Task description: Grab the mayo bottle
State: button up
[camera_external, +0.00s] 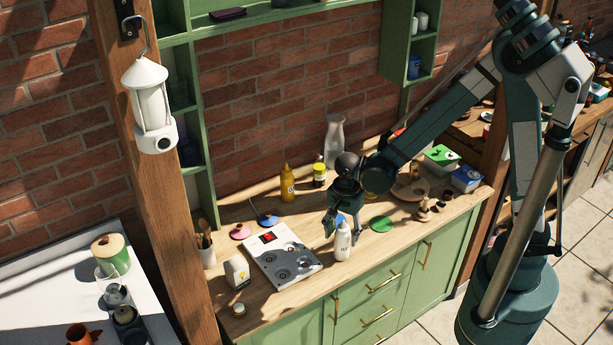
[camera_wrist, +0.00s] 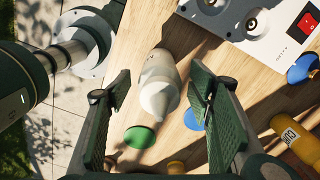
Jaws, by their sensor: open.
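The mayo bottle, a white squeeze bottle with a pale cap (camera_external: 343,242), stands upright near the counter's front edge, just right of the hob. In the wrist view the bottle (camera_wrist: 159,82) shows from above, cap toward me, in the gap between my two finger pads. My gripper (camera_external: 342,228) is open and points down at the bottle, one finger to each side of it in the picture. In the wrist view the green pads of my gripper (camera_wrist: 152,95) are wide apart, with visible room on both sides of the bottle. I see no contact.
The hob (camera_external: 283,258) with a red switch is left of the bottle. A yellow mustard bottle (camera_external: 287,184), a yellow-lidded jar (camera_external: 319,175) and a glass carafe (camera_external: 334,142) stand behind. A green disc (camera_external: 381,224) lies to the right. A small carton (camera_external: 237,271) is front left.

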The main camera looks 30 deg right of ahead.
aim_at(342, 239)
jog(key=shift+f, duration=1.65)
jog(key=c, duration=1.2)
jog(key=shift+r, duration=0.15)
jog(key=shift+c, duration=0.2)
jog(key=shift+r, duration=4.9)
